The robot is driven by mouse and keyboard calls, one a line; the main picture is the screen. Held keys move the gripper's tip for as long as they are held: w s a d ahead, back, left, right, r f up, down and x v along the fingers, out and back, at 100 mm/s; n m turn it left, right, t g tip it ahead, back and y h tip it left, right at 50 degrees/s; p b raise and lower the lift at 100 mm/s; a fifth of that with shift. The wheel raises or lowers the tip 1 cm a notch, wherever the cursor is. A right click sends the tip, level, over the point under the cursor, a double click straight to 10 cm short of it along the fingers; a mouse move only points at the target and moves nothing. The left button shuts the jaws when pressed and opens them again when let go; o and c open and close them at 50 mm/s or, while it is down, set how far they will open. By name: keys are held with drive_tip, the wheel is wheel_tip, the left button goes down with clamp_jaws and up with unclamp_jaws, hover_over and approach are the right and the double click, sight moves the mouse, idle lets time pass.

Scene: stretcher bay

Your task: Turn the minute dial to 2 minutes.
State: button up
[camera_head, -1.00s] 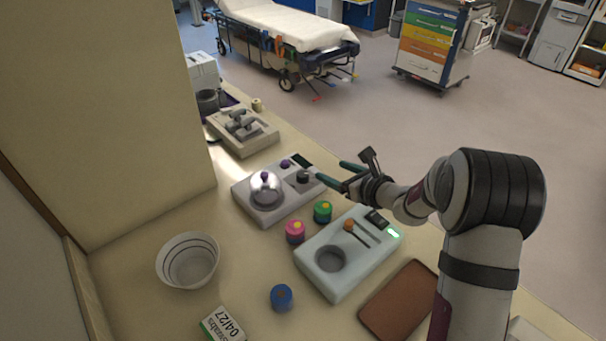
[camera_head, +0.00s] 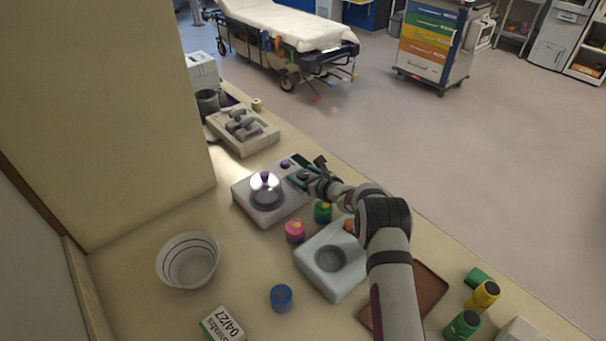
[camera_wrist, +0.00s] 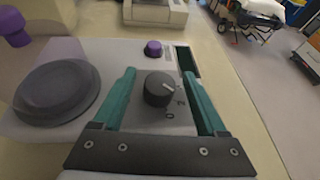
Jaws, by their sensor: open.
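The minute dial (camera_wrist: 159,89) is a dark round knob with a pale pointer line on a light grey device. Numbers are printed beside it, one looking like a 2. The pointer aims to the upper right in the wrist view. My gripper (camera_wrist: 158,75) is open, with one teal finger on each side of the dial and gaps to both. In the head view my gripper (camera_head: 296,178) is at the right part of the grey device (camera_head: 270,215) and mostly hides the dial. A purple button (camera_wrist: 153,48) and a dark display (camera_wrist: 188,62) lie beyond the dial.
A domed lid with a purple knob (camera_head: 265,177) sits on the device's left part. Pink (camera_head: 295,232) and green (camera_head: 322,212) containers stand in front. A white bowl (camera_head: 188,262) is at the left.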

drive_tip(key=shift+w, duration=0.1)
clamp_jaws()
drive_tip(key=shift+w+n+g+y, duration=0.1)
drive_tip(key=shift+n+g+y, duration=0.7)
drive_tip(key=shift+n+y, duration=0.35)
drive_tip(key=shift+n+g+y, duration=0.45)
drive_tip(key=shift+n+g, duration=0.25)
drive_tip(key=shift+n, duration=0.05)
unclamp_jaws()
